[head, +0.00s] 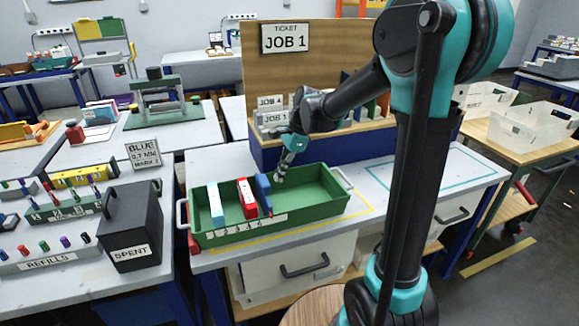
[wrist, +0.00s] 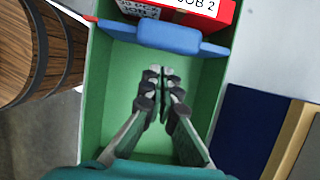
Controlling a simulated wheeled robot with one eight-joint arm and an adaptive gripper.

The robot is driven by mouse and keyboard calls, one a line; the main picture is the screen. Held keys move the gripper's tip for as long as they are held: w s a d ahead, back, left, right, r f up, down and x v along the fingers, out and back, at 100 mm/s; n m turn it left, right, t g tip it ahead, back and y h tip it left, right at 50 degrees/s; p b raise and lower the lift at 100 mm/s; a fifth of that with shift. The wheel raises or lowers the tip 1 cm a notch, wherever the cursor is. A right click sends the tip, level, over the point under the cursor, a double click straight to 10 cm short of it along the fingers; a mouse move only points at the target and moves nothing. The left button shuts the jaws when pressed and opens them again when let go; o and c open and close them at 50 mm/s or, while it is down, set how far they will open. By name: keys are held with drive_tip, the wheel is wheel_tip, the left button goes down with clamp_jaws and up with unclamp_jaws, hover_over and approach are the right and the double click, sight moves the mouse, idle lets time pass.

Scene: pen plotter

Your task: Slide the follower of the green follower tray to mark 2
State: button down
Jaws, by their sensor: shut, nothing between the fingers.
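The green follower tray (head: 320,205) stands on the bench; its green floor and walls fill the middle of the wrist view (wrist: 95,110). Its blue follower (head: 264,194) stands upright across the tray, right of a red box; it also shows in the wrist view (wrist: 168,36). A white strip with small numbers (head: 240,226) is on the tray's front wall; which mark the follower stands at is too small to tell. My gripper (head: 281,177) is shut and empty inside the tray, on the follower's empty side. In the wrist view, its fingertips (wrist: 161,72) are apart from the follower.
A red box (head: 247,198) and a light-blue and white box (head: 216,205) stand in the tray's left part. The tray's right part is empty. A ticket board (head: 330,85) and a blue rack (head: 330,149) stand behind. A dark SPENT bin (head: 131,227) is left.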

drive_tip(key=shift+s+a, duration=0.2)
drive_tip(key=shift+a, duration=0.55)
drive_tip(key=s+a, duration=0.4)
drive_tip(key=a, duration=0.8)
drive_tip(key=shift+a, duration=0.35)
